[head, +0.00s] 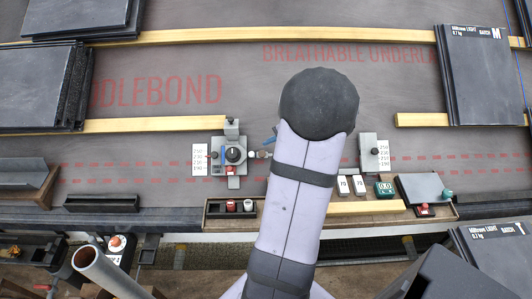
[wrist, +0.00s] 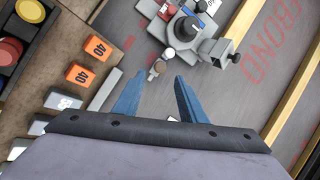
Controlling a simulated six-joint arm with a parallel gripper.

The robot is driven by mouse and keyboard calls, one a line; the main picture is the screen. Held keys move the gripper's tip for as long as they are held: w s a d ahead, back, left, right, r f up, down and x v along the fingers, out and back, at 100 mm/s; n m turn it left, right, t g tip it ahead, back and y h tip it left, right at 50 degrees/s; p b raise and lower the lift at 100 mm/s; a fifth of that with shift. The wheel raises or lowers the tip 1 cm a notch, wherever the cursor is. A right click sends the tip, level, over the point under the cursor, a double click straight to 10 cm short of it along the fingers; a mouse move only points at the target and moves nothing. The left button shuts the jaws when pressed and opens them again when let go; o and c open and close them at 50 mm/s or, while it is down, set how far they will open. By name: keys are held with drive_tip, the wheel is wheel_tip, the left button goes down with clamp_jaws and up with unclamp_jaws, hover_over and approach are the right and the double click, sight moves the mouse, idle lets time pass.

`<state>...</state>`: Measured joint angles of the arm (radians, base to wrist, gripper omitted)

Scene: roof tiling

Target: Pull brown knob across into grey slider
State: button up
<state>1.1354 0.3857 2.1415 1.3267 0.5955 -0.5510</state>
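The grey slider (head: 232,170) is a block with a black round knob on top, beside a white number scale at left centre in the head view. It also shows at the top of the wrist view (wrist: 188,27). A small brown knob (head: 262,154) sits just right of it, with a pale knob between them. In the wrist view the brown knob (wrist: 156,69) lies at the gap between my fingertips, apart from both fingers as seen. My gripper (wrist: 161,75) is open, with blue fingers. In the head view my arm hides most of it.
Another grey scale block (head: 374,155) stands right of my arm. A wooden tray (head: 330,218) with red, white and green pieces lies along the front edge. Orange blocks marked 40 (wrist: 95,47) lie left in the wrist view. Wooden battens (head: 150,125) and stacked slates (head: 480,75) border the underlay.

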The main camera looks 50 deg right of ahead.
sight(263, 154)
drive_tip(key=shift+b+x, duration=0.45)
drive_tip(key=shift+x, duration=2.5)
clamp_jaws()
